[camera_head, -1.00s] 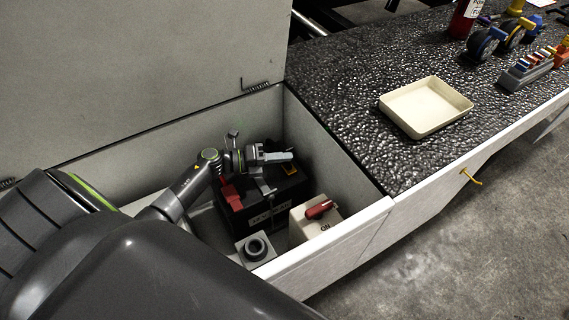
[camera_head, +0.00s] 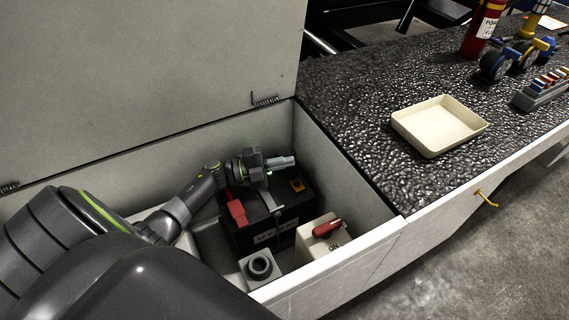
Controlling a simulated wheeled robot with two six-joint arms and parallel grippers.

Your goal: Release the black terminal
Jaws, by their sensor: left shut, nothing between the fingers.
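A black battery (camera_head: 285,216) with a white label sits inside the open compartment. A red piece (camera_head: 236,208) is at the left of its top, and a small yellow piece (camera_head: 297,185) is at the right. I cannot make out a separate black terminal; my gripper covers part of the battery's top. My left gripper (camera_head: 289,162) is shut and empty, its fingers pointing right above the back of the battery, behind the yellow piece in the picture. A grey bracket-like part hangs below the gripper, in front of the battery top. My right gripper is not in view.
A beige box with a red switch (camera_head: 328,228) and a grey block with a round socket (camera_head: 260,266) stand in front of the battery. The compartment's walls (camera_head: 352,183) surround them. An empty cream tray (camera_head: 432,150) lies on the textured top at right.

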